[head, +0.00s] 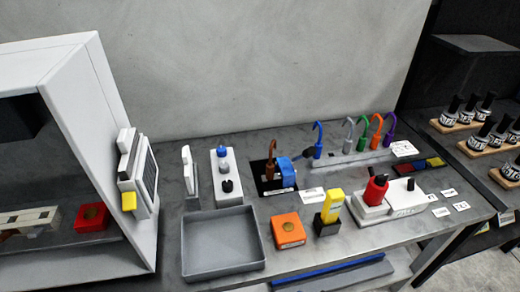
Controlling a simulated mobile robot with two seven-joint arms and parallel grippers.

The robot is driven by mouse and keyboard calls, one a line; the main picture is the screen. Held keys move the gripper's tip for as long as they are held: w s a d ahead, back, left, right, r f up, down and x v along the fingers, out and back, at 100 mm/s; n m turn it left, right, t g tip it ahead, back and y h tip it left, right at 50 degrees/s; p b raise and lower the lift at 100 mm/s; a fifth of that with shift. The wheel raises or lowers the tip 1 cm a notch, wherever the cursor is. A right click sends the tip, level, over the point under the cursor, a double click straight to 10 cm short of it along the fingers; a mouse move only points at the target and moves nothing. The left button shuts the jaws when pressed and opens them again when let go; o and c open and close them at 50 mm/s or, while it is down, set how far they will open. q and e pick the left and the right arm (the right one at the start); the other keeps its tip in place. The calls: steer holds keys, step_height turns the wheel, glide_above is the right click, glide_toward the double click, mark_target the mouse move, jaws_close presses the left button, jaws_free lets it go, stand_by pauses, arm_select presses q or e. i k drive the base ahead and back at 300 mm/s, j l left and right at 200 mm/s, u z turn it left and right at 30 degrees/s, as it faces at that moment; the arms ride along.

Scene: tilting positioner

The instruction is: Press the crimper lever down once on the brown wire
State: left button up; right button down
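A brown hooked wire (271,160) stands upright at the black-based device (264,178), near the middle of the bench. A blue block (286,171) with a dark arm reaching up to the right sits close beside the wire. This looks like the crimper and its lever, but the parts are too small to tell apart surely. I cannot tell whether the wire's lower end sits inside the device. Neither of my grippers is in view, and nothing touches the wire or the device from above.
A wire rack (350,158) with several coloured hooked wires stands at the back right. In front are an empty grey tray (222,267), an orange box (288,231), a yellow tool (332,206) and a red-topped device (375,192). A white cabinet (105,90) blocks the left.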

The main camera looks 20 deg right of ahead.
mark_target(311, 151)
steer(key=l+u, duration=0.25)
steer(key=k+l+u, duration=0.25)
steer(key=l, duration=0.15)
steer(key=l+u, duration=0.25)
steer(key=k+l+u, duration=0.1)
steer(key=l, duration=0.25)
steer(key=k+l+u, duration=0.25)
steer(key=k+l, duration=0.15)
steer(key=l, duration=0.2)
steer(key=k+l, duration=0.4)
steer(key=l, duration=0.2)
steer(key=k+l+u, duration=0.15)
steer(key=k+l, duration=0.2)
steer(key=l, duration=0.3)
steer(key=k+l, duration=0.45)
steer(key=l, duration=0.35)
steer(key=i+l, duration=0.15)
steer(key=l, duration=0.15)
steer(key=u, duration=0.05)
